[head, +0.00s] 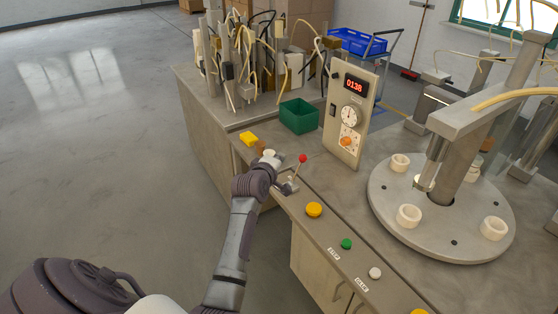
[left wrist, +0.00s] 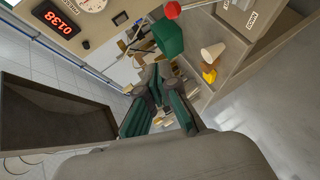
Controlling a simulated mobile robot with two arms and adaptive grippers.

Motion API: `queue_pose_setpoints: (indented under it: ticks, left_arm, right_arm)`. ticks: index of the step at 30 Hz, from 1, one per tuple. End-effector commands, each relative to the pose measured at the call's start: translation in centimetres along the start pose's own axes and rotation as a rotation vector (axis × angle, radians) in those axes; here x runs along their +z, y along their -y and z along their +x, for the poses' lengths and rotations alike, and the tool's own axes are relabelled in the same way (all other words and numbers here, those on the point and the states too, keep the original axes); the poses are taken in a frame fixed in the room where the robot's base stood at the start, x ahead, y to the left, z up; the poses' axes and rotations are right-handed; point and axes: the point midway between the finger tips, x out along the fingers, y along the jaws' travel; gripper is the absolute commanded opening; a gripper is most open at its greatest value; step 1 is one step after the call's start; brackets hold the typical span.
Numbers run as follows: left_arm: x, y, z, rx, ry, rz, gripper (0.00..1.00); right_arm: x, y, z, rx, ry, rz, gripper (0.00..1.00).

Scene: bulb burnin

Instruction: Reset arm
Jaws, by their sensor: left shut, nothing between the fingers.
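A thin lever with a red ball knob (head: 303,158) stands on the front ledge of the bench, in front of the panel. The red knob also shows at the top of the left wrist view (left wrist: 173,10). My left gripper (head: 289,186) is close to the lever's lower part in the head view; whether it touches the lever I cannot tell. My right gripper is not in view.
A panel (head: 357,137) reads 0138. A green bin (head: 299,116) and yellow block (head: 249,139) lie near the lever. Yellow (head: 314,209), green (head: 346,244) and white (head: 375,273) buttons line the ledge. A round turntable (head: 385,205) stands right. Floor at left is clear.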

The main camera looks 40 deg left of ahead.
Motion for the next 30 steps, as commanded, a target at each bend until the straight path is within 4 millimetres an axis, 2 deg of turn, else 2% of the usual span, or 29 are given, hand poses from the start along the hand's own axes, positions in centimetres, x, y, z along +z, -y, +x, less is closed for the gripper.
queue_pose_setpoints:
  ticks: [5, 17, 20, 23, 26, 30]
  left_arm:
    - [0.0, -0.1, -0.3, 0.000, 0.000, 0.000, 0.00]
    - [0.0, -0.1, -0.2, 0.000, -0.001, 0.000, 0.00]
    - [0.4, 0.7, 0.0, -0.011, 0.006, 0.015, 0.00]
    - [2.0, 3.8, 0.5, -0.054, 0.032, 0.078, 0.00]
    - [4.9, 9.3, 0.9, -0.127, 0.083, 0.196, 0.00]
    - [9.3, 18.7, 0.3, -0.236, 0.181, 0.399, 0.00]
  right_arm:
    - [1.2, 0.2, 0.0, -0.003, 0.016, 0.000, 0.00]
    - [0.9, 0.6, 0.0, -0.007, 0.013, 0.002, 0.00]
    - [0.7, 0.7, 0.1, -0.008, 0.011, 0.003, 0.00]
    - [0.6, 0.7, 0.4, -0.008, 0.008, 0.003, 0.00]
    - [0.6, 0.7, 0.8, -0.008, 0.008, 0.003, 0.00]
    - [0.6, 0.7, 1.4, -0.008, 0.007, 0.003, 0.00]
